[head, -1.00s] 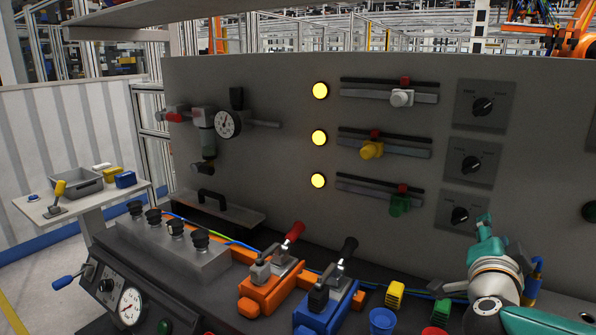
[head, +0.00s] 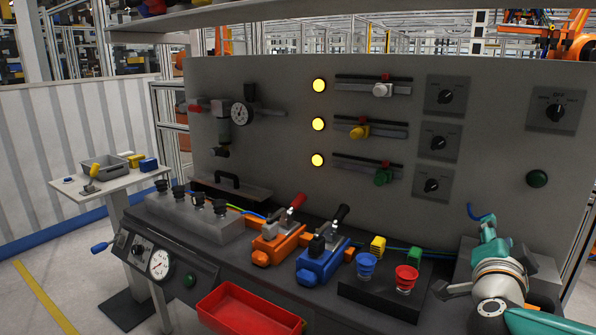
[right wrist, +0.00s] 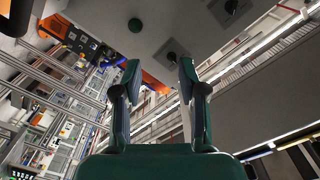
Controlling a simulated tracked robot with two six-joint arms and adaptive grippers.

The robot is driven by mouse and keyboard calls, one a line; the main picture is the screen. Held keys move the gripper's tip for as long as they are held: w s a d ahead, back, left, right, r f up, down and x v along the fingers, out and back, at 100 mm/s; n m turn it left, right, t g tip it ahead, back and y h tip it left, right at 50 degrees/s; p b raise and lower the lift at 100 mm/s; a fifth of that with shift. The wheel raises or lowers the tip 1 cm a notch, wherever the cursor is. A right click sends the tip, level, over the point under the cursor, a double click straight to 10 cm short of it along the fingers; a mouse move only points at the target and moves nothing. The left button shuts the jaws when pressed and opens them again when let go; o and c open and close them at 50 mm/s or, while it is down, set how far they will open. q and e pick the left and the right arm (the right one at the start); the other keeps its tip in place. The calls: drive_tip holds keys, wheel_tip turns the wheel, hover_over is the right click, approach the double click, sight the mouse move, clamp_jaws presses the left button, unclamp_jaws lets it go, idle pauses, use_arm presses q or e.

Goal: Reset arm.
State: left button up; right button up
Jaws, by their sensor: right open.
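My right arm comes in from the lower right in the head view. Its teal gripper (head: 487,232) is raised in front of the right part of the grey panel (head: 285,190), to the right of the cups. In the right wrist view, the two fingers of this gripper (right wrist: 159,80) stand apart with nothing between them. Beyond them show the panel's underside-angled face, a green button (right wrist: 134,25) and dark knobs. My left gripper is not in view.
A blue cup (head: 366,266) and a red cup (head: 405,280) stand on a dark block left of my right arm. Orange (head: 278,245) and blue (head: 322,263) clamps are farther left. A red tray (head: 245,312) is at the front. Three yellow lamps are lit.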

drive_tip(key=a+f+n+g+y, duration=0.1)
drive_tip(key=a+f+n+y, duration=0.25)
drive_tip(key=f, duration=0.75)
drive_tip(key=a+f+n+g+y, duration=0.2)
drive_tip(key=a+f+n, duration=0.15)
drive_tip(key=f, duration=0.75)
drive_tip(key=a+f+n+g+y, duration=0.1)
drive_tip(key=a+f+n+y, duration=0.3)
drive_tip(key=f, duration=0.7)
drive_tip(key=s+a+f+g+y, duration=0.1)
drive_tip(key=s+a+f+g, duration=0.2)
drive_tip(key=s+f, duration=0.3)
drive_tip(key=s+a+f+g+y, duration=0.1)
drive_tip(key=s+a+f+g, duration=0.15)
drive_tip(key=f, duration=0.55)
drive_tip(key=s+a+f+n+g+y, duration=0.1)
drive_tip(key=s+a+f+g, duration=0.25)
drive_tip(key=s, duration=0.55)
drive_tip(key=s+a+f+n+g+y, duration=0.1)
drive_tip(key=s+a+f+n+g, duration=0.1)
drive_tip(key=s+f, duration=0.45)
wheel_tip(320, 180, down, 9)
drive_tip(key=b, duration=1.1)
wheel_tip(320, 180, up, 17)
drive_tip(key=p, duration=1.7)
drive_tip(key=shift+s+d+m, duration=0.15)
drive_tip(key=shift+s+m, duration=0.15)
drive_tip(key=shift+s, duration=0.05)
